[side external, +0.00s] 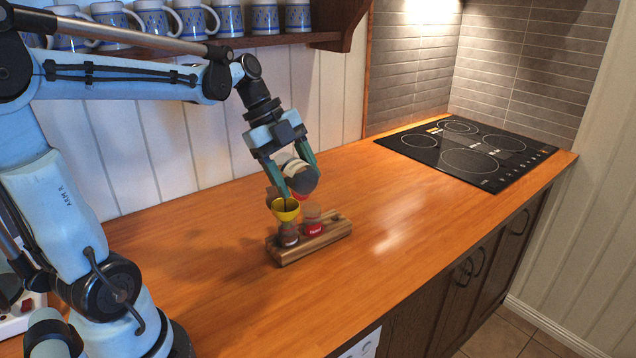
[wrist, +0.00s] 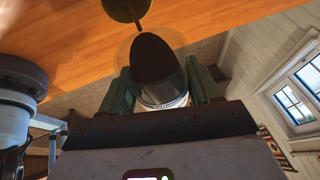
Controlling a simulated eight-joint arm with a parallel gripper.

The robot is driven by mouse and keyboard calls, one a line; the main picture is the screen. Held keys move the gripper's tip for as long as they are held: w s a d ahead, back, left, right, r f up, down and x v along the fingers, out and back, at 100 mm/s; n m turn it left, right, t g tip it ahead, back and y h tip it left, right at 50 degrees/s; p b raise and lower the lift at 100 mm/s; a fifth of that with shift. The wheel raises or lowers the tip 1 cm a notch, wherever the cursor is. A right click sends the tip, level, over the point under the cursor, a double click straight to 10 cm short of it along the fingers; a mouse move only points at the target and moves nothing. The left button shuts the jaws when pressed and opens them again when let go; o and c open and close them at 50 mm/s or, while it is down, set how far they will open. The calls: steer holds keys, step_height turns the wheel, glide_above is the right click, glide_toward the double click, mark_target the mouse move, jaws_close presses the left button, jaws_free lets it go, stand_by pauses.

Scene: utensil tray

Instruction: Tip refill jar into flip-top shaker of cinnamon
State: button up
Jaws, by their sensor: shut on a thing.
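My gripper (side external: 297,176) is shut on the refill jar (side external: 305,182), which has a pale label band and dark contents. The jar is tilted, held above the wooden rack and just above a yellow funnel (side external: 286,207). The funnel sits over the left shaker (side external: 288,235) in the rack. In the wrist view the jar (wrist: 156,62) lies between the two fingers of my gripper (wrist: 160,80), with dark contents inside its clear wall. I cannot tell whether anything is pouring. The shaker's opening is hidden by the funnel.
The wooden rack (side external: 325,239) stands on the orange wood counter (side external: 400,235). A second shaker (side external: 312,222) with a red label stands in it, right of the funnel. A black hob (side external: 465,150) lies at the back right. Mugs line a shelf (side external: 290,40) behind my arm.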

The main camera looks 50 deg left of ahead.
steer(key=shift+a+r+h, duration=0.1)
steer(key=shift+r+h, duration=0.05)
steer(key=shift+h, duration=0.15)
stand_by(0.5)
stand_by(1.1)
steer(key=shift+d+f+y, duration=0.4)
steer(key=shift+f+y, duration=0.05)
steer(key=shift+y, duration=0.55)
steer(key=shift+d+f+y, duration=0.1)
steer(key=shift+f+y, duration=0.25)
steer(key=shift+y, duration=0.55)
steer(key=y, duration=0.1)
steer(key=f+y, duration=0.1)
steer(key=y, duration=0.1)
steer(key=shift+d+f+m, duration=0.2)
steer(key=shift+d+m, duration=0.05)
steer(key=shift+m, duration=0.15)
steer(key=shift+a+f+y, duration=0.1)
steer(key=shift+f+y, duration=0.1)
steer(key=shift+y, duration=0.3)
